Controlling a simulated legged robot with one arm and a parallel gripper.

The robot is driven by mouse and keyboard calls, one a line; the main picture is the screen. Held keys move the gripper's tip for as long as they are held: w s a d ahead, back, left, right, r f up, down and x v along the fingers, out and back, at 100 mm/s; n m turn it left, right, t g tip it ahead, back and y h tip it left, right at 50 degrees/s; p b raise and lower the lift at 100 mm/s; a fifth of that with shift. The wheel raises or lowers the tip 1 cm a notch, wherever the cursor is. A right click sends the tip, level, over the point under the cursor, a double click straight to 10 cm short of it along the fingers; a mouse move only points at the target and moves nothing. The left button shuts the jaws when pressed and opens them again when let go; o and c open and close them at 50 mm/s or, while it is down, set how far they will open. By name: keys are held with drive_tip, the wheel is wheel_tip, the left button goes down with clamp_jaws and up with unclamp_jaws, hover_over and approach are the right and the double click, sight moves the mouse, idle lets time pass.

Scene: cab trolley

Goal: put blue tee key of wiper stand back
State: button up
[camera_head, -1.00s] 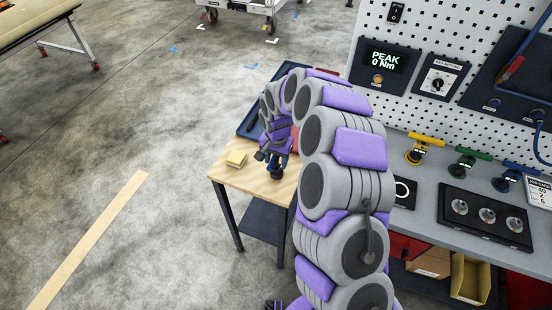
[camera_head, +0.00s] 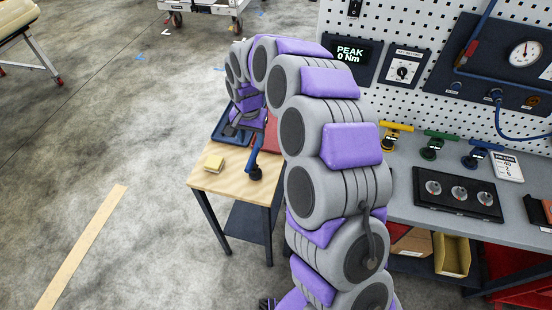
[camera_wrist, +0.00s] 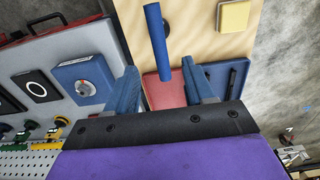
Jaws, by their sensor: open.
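A blue tee key (camera_head: 256,152) with a blue bar and a dark round end is at the wooden side table (camera_head: 225,182), near its right side. It also shows in the wrist view (camera_wrist: 154,35), its bar pointing between my fingers. My gripper (camera_wrist: 160,68) is open, its blue-grey fingers on either side of the bar's near end; I cannot tell whether they touch it. In the head view my gripper (camera_head: 248,122) is just above and behind the key. Another blue-handled tee (camera_head: 482,152) stands on the bench beside green (camera_head: 437,143) and yellow (camera_head: 394,136) ones.
A yellow block (camera_head: 214,163), a blue tray (camera_head: 225,128) and a red flat item (camera_wrist: 163,90) are on the side table. The grey bench (camera_head: 400,185) carries a black panel of dials (camera_head: 458,195). Open floor lies left.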

drive_tip(key=s+d+r+n, duration=0.1)
drive_tip(key=s+d+r, duration=0.25)
drive_tip(key=s, duration=0.25)
drive_tip(key=s+d+r+n+g, duration=0.1)
drive_tip(key=s+d+r, duration=0.1)
drive_tip(key=s+r, duration=0.25)
drive_tip(key=s+d+r+n, duration=0.1)
drive_tip(key=s+d+r, duration=0.2)
drive_tip(key=s, duration=0.4)
drive_tip(key=s+d, duration=0.4)
drive_tip(key=s, duration=0.7)
drive_tip(key=s+d+n+g, duration=0.1)
drive_tip(key=s+d, duration=0.2)
drive_tip(key=s, duration=0.8)
drive_tip(key=shift+d+r, duration=0.4)
wheel_tip(320, 180, down, 3)
drive_tip(key=shift+r+b, duration=0.2)
drive_tip(key=shift+b, duration=1.05)
drive_tip(key=shift+c, duration=0.3)
